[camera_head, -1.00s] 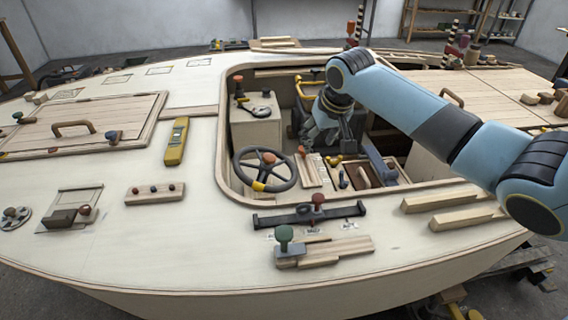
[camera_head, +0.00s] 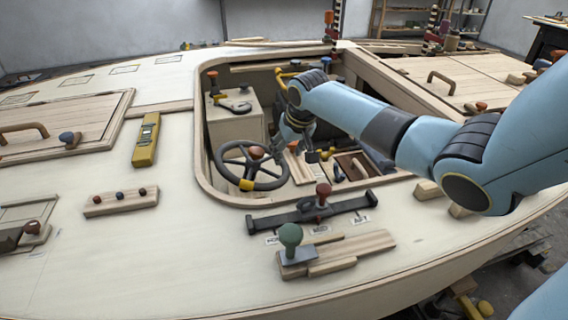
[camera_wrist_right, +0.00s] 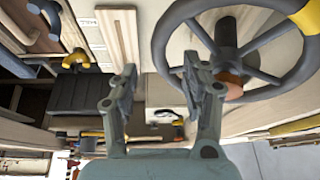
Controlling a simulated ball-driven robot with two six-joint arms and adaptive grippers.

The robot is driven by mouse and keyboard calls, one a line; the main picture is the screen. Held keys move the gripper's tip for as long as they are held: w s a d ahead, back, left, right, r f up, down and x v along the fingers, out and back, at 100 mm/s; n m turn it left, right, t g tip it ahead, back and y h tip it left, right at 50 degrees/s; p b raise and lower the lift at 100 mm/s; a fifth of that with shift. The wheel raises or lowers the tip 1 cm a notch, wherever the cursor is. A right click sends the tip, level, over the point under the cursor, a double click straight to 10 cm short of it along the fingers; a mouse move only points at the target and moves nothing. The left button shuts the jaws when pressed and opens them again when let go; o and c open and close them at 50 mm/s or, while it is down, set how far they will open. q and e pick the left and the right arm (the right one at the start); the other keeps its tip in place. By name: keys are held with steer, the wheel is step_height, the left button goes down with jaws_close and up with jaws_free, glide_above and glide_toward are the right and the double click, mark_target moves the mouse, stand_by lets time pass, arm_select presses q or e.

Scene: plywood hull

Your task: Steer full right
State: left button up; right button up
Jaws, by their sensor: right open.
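The dark steering wheel (camera_head: 270,186) is in the cockpit opening, with a yellow band (camera_head: 246,184) low on its rim and an orange knob (camera_head: 256,153) at its hub. In the right wrist view the wheel (camera_wrist_right: 167,30) fills the upper right, with its yellow band (camera_wrist_right: 308,18) at the edge. My right gripper (camera_head: 285,140) is at the wheel's right side in the head view. In the wrist view its jaws (camera_wrist_right: 160,70) are open with nothing between them. One finger overlaps the wheel in the picture; contact cannot be told. My left gripper is not in view.
A dark lever bar with a red knob (camera_head: 323,188) and a green-knobbed block (camera_head: 290,236) sit on the deck in front of the opening. A yellow level (camera_head: 146,140) lies to the left. The cockpit rim (camera_head: 205,170) surrounds the wheel closely.

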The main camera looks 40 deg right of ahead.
mark_target(284, 163)
steer(key=b+x, duration=0.1)
steer(key=x, duration=0.4)
steer(key=shift+f, duration=0.15)
jaws_close()
